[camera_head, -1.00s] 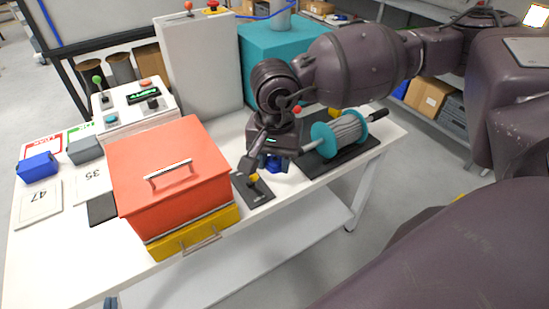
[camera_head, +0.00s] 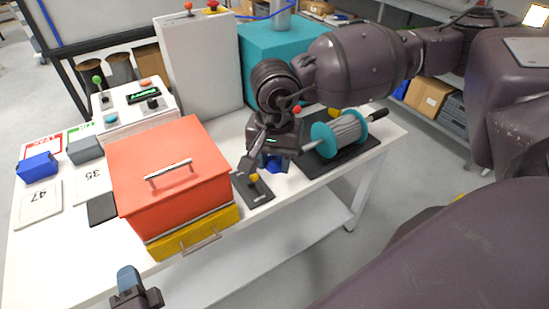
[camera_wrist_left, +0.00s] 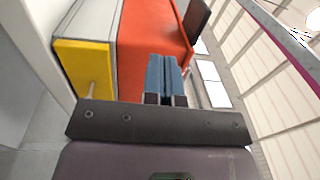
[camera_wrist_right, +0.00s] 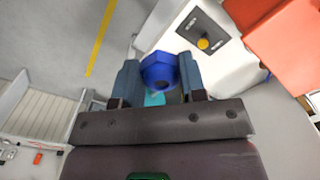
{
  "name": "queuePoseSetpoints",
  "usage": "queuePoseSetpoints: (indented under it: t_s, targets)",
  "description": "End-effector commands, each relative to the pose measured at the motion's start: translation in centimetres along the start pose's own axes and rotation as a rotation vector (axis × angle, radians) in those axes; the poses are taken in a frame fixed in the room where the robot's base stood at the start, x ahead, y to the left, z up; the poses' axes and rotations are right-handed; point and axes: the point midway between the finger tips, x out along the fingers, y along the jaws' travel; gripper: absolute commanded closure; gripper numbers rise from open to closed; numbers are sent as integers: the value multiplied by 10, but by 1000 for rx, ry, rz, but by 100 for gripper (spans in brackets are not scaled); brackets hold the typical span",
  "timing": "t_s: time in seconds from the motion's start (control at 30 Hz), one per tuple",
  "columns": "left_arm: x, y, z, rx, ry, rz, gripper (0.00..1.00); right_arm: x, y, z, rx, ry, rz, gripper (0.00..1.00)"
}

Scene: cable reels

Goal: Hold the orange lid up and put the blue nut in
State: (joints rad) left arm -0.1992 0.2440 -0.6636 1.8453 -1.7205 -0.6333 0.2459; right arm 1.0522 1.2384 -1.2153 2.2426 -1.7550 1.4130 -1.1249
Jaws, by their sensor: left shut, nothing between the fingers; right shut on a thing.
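The orange lid (camera_head: 165,165) lies closed on a box with a yellow drawer (camera_head: 195,232) at its base. A metal handle (camera_head: 168,170) is on top of the lid. The blue nut (camera_wrist_right: 159,71) is between the fingers of my right gripper (camera_wrist_right: 160,80), which is shut on it. In the head view the nut (camera_head: 276,164) shows partly under my right gripper (camera_head: 263,165), beside the small dark switch plate. My left gripper (camera_head: 127,281) is shut and empty, in front of the table's near edge. In the left wrist view its fingers (camera_wrist_left: 165,76) are together, with the orange lid beyond them.
A cable reel (camera_head: 340,135) on a dark base stands to the right of the nut. A dark plate with a yellow knob (camera_head: 254,178) lies between box and nut. A blue block (camera_head: 38,167) and a grey block (camera_head: 85,149) stand at the left. A control box (camera_head: 133,100) stands behind.

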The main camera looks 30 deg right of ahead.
Motion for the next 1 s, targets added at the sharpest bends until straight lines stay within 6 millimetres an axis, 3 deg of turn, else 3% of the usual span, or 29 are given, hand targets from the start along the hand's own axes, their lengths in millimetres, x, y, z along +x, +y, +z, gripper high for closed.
queuePoseSetpoints:
  t_s: [0.43,1.0]
  targets:
    - [4,-15,2,50,-16,-98,100,0,0,0,0,0,0,83]
    - [57,-20,2,50,-16,-97,100,0,0,0,0,0,0,83]
